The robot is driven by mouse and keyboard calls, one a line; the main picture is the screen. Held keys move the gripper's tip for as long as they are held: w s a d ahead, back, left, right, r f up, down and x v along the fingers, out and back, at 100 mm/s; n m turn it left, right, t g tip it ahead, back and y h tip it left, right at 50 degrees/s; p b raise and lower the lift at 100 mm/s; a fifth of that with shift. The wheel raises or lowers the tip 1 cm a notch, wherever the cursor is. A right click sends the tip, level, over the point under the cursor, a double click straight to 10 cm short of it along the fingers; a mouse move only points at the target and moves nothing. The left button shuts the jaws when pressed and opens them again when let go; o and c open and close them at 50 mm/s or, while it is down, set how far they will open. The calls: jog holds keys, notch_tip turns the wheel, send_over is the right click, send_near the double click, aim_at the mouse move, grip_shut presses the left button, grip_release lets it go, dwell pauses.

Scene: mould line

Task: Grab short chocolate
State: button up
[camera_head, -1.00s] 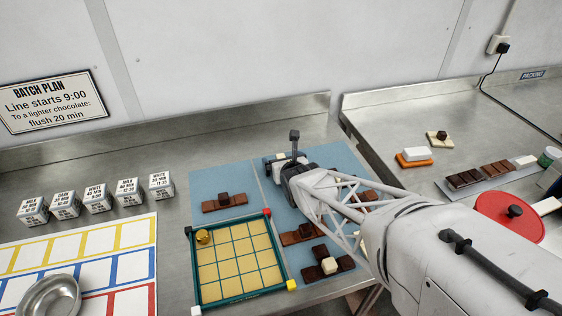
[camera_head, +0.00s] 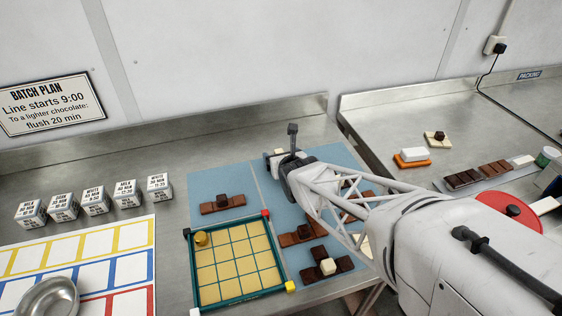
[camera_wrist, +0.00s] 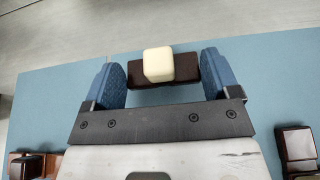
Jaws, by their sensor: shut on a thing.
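In the wrist view, a short dark brown chocolate bar (camera_wrist: 186,67) with a cream cube (camera_wrist: 158,64) on top lies between the two blue finger pads of my gripper (camera_wrist: 157,75). The pads meet its two ends, and my gripper is shut on it. In the head view, my gripper (camera_head: 290,168) is over the far part of the blue mat (camera_head: 225,172) and hides most of this bar; a cream piece (camera_head: 280,152) shows just left of it. I cannot tell whether the bar is clear of the mat.
Brown bars with small cubes on top stand on the mat, one at the left (camera_head: 222,204), others nearer and under my arm. Bare steel lies beyond the mat.

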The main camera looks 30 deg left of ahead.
notch_tip(320, 180, up, 8)
jog(key=shift+f, duration=0.25)
